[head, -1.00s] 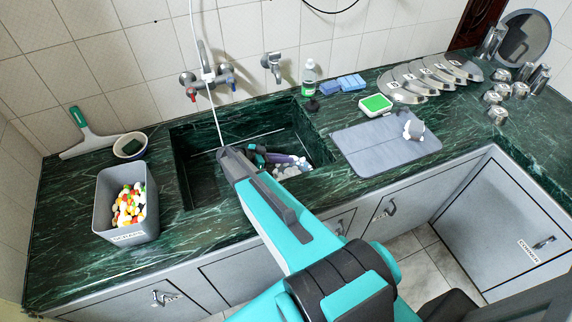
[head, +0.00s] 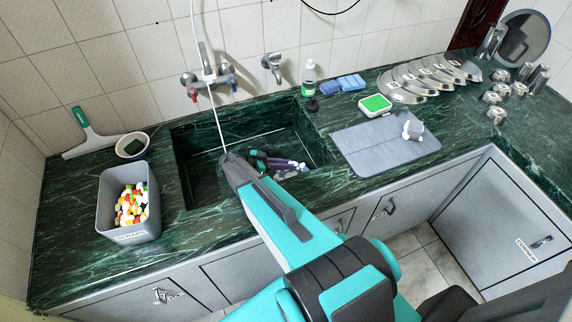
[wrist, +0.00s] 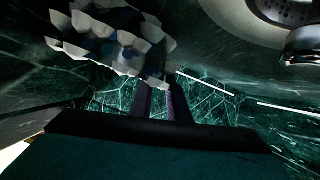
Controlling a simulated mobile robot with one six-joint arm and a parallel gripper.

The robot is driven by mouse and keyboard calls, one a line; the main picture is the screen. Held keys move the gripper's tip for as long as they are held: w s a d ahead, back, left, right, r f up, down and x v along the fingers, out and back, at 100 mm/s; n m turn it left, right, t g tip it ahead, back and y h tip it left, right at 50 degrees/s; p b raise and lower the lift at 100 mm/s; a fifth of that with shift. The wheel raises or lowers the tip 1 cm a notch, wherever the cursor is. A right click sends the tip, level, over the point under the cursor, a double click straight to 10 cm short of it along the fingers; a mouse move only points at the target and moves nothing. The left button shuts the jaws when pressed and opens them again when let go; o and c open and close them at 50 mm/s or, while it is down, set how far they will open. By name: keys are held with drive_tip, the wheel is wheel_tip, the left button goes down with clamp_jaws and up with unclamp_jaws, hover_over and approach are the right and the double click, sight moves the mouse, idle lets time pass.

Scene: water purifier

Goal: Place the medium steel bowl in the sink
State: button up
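My gripper (head: 290,164) is down inside the dark green marble sink (head: 195,185), partly hidden by my arm. In the wrist view the two fingers (wrist: 163,103) stand apart with sink surface showing between them and nothing clearly held. A whitish, faceted object (wrist: 105,40) lies close beyond the fingers at upper left; a sliver of it shows beside my gripper in the head view (head: 285,174). I cannot tell whether it is the medium steel bowl. A round grey metallic shape with holes (wrist: 285,12) shows at the upper right of the wrist view.
A grey bin of colourful pieces (head: 112,200), a small bowl with a dark sponge (head: 120,151) and a squeegee (head: 95,142) are left of the sink. A grey mat (head: 365,150), steel plates (head: 400,88) and steel cups (head: 496,115) are right. Taps (head: 208,80) overhang the back.

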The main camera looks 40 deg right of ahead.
drive_tip(key=shift+o, duration=0.3)
drive_tip(key=shift+b+v, duration=0.45)
drive_tip(key=shift+v, duration=0.35)
drive_tip(key=b+v, duration=0.4)
drive_tip(key=v, duration=0.6)
drive_tip(key=shift+a+r, duration=0.15)
drive_tip(key=shift+a, duration=0.05)
